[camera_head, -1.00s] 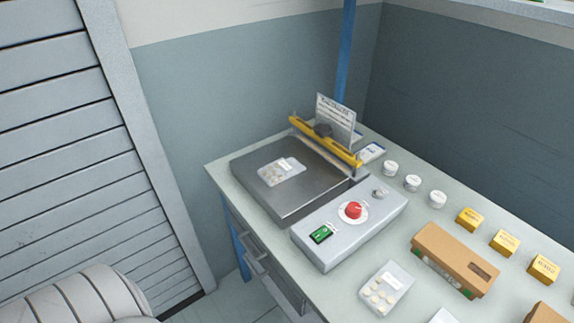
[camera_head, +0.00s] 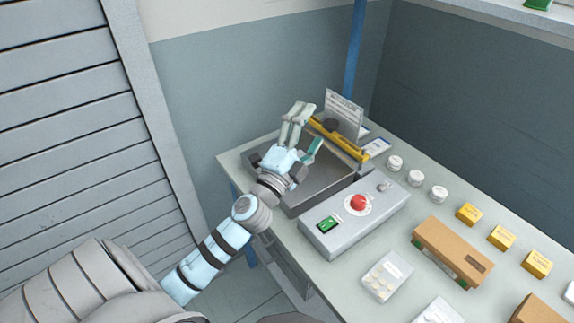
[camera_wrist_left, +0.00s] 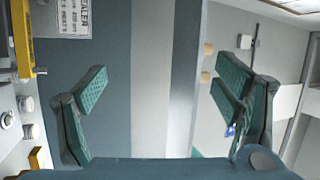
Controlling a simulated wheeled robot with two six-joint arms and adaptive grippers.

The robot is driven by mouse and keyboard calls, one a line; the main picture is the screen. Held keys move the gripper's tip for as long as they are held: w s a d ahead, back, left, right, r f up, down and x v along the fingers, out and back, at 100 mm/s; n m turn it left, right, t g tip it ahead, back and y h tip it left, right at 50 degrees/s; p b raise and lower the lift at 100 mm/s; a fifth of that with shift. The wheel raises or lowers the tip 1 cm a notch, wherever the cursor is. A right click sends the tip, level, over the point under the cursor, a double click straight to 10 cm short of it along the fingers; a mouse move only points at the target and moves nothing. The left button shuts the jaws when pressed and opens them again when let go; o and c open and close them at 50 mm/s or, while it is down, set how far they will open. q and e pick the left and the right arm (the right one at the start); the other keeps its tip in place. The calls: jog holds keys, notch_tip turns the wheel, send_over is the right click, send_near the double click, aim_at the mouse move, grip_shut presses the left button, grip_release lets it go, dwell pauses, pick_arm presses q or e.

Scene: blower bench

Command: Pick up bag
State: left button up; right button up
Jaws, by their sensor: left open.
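My left gripper (camera_head: 309,131) is open and empty, raised over the sealer's dark plate (camera_head: 326,182) at the back left of the bench. Its spread teal fingers (camera_wrist_left: 165,88) also show in the left wrist view, with only wall and floor between them. The bag on that plate is hidden behind my left gripper and arm. Another clear bag with pale round pieces (camera_head: 386,276) lies flat at the front of the bench, apart from the gripper. Part of a further bag (camera_head: 436,313) shows at the bottom edge. My right gripper is not in view.
A yellow sealing bar (camera_head: 340,138) and an upright sign (camera_head: 343,115) stand behind the plate. A grey control box (camera_head: 352,222) with a red knob sits in front. White jars (camera_head: 416,178), yellow boxes (camera_head: 501,237) and a brown carton (camera_head: 452,251) stand to the right.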

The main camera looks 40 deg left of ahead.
pick_arm(q)
jog(key=w+d+r+m+g+h, duration=0.1)
jog(key=w+d+m+g+h, duration=0.25)
jog(key=m+h, duration=0.5)
jog(key=w+d+r+m+g+h, duration=0.2)
jog(key=d+m+h, duration=0.25)
jog(key=m, duration=0.75)
jog(key=a+f+m+g+y, duration=0.55)
jog(key=a+f+g, duration=0.3)
jog(key=a, duration=0.35)
jog(key=s+a+f+n+g+y, duration=0.25)
jog(key=s+a+y, duration=0.25)
jog(key=a, duration=0.5)
jog(key=shift+m+g, duration=0.35)
jog(key=shift+g, duration=0.2)
jog(key=x, duration=0.8)
jog(key=d+b+x, duration=0.1)
jog(key=x, duration=0.3)
jog(key=shift+w+d+f, duration=0.1)
jog(key=shift+w+f, duration=0.25)
jog(key=shift+w, duration=0.05)
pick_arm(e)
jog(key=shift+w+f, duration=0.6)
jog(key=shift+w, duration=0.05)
pick_arm(q)
jog(key=shift+f, duration=0.25)
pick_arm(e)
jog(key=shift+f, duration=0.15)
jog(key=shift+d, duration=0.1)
